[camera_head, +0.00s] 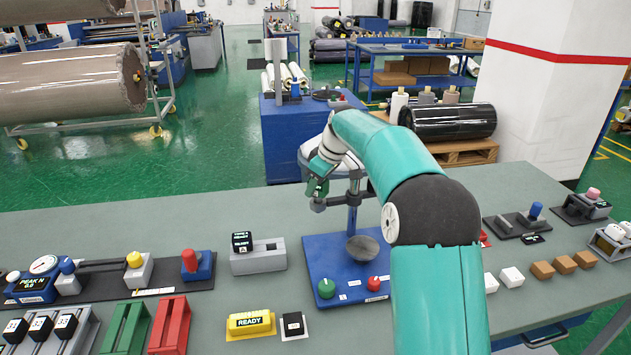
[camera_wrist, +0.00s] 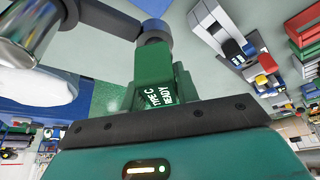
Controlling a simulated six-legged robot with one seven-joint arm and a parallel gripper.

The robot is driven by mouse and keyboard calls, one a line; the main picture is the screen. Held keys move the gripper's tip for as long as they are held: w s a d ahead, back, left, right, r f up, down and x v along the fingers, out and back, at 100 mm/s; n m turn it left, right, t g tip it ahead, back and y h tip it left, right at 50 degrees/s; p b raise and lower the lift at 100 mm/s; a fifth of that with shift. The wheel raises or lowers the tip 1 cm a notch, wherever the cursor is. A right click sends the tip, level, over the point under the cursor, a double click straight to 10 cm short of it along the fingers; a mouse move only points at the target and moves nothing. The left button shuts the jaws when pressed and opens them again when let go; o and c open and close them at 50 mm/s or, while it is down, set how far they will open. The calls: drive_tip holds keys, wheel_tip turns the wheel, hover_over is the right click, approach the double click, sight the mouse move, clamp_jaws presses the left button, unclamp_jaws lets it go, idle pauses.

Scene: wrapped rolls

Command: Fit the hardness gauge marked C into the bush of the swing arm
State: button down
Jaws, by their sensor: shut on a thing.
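My gripper (camera_head: 319,186) is shut on a gauge whose dark display reads TYPE C and READY. The display (camera_wrist: 162,97) shows between the jaws in the wrist view; much of the gauge is hidden by the green fingers. The swing arm's bush (camera_head: 318,205) is a grey ring at the left end of a short arm on a blue post (camera_head: 352,212). The post rises from a blue base plate (camera_head: 325,255). My gripper is right over the bush; I cannot tell whether the gauge's lower end is in it or only above it.
A round dark pan (camera_head: 362,248) and green and red knobs sit on the base plate. Another gauge (camera_head: 242,242) stands in a grey holder (camera_head: 259,260) to the left. A yellow READY block (camera_head: 250,323) lies in front. The grey bench (camera_head: 130,228) is clear at the back left.

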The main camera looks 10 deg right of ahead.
drive_tip(key=shift+f, duration=0.7)
drive_tip(key=c, duration=1)
unclamp_jaws()
drive_tip(key=shift+o, duration=0.2)
drive_tip(key=shift+f, duration=0.1)
drive_tip(key=v, duration=1.4)
